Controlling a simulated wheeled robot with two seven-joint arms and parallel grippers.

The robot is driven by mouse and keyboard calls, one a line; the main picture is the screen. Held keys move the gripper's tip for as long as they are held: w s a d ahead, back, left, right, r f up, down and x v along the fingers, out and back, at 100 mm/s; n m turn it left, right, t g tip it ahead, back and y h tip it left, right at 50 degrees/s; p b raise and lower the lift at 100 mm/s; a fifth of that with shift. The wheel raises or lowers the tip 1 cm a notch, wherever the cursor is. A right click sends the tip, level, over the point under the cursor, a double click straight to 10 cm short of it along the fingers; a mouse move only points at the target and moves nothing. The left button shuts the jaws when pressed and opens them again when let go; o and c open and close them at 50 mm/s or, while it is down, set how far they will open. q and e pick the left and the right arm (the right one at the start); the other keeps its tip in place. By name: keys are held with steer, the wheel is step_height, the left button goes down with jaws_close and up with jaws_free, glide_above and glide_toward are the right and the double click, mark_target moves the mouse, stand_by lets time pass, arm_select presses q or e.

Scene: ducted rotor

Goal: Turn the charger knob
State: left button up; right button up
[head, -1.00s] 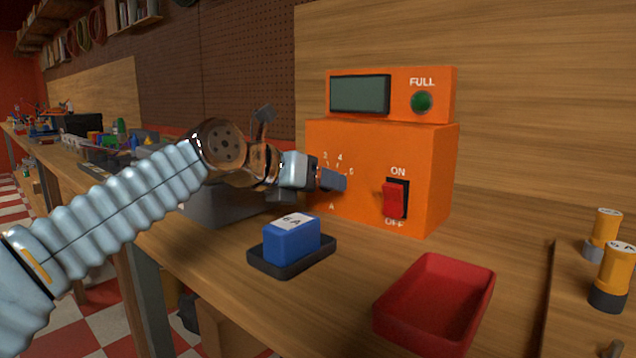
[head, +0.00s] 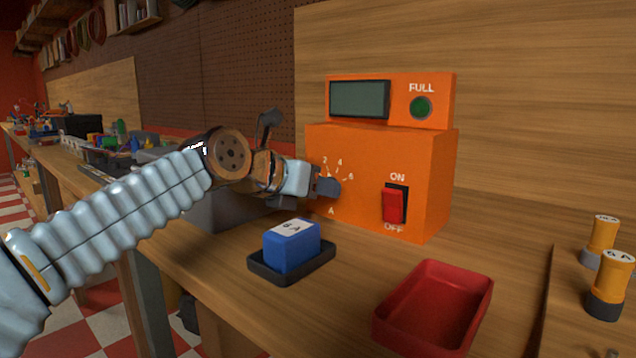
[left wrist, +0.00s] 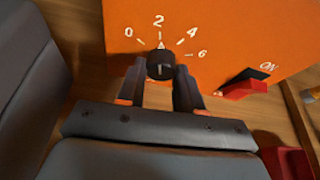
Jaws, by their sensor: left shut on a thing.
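The orange charger (head: 365,160) stands against the wooden back panel. Its black knob (left wrist: 160,64) shows in the left wrist view with a white pointer mark toward 2 on a dial marked 0, 2, 4 and 6. My left gripper (head: 329,186) reaches the charger's front from the left and is shut on the knob, one finger on each side of it in the left wrist view (left wrist: 160,80). In the head view the fingers hide the knob. My right gripper is in neither view.
A red switch (head: 394,206), marked ON and OFF, is right of the dial. A blue battery block (head: 291,247) sits in a black tray (head: 262,275). A red tray (head: 440,310) lies in front, and yellow cylinders (head: 612,285) stand at right.

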arm_select(q)
steer(key=shift+r+m+y+p, duration=0.15)
steer(key=shift+m+y+p, duration=0.25)
steer(key=shift+m+p, duration=0.1)
steer(key=shift+s+d+m+t, duration=0.1)
steer(key=shift+m+t, duration=0.3)
steer(key=shift+m, duration=0.1)
steer(key=shift+f+m+y, duration=0.25)
steer(key=shift+m+y, duration=0.25)
steer(key=shift+m+t+y+b, duration=0.3)
steer(key=shift+m+t+b, duration=0.1)
steer(key=shift+b, duration=0.25)
steer(key=o, duration=1)
steer(key=shift+o, duration=0.2)
steer(key=shift+r, duration=0.1)
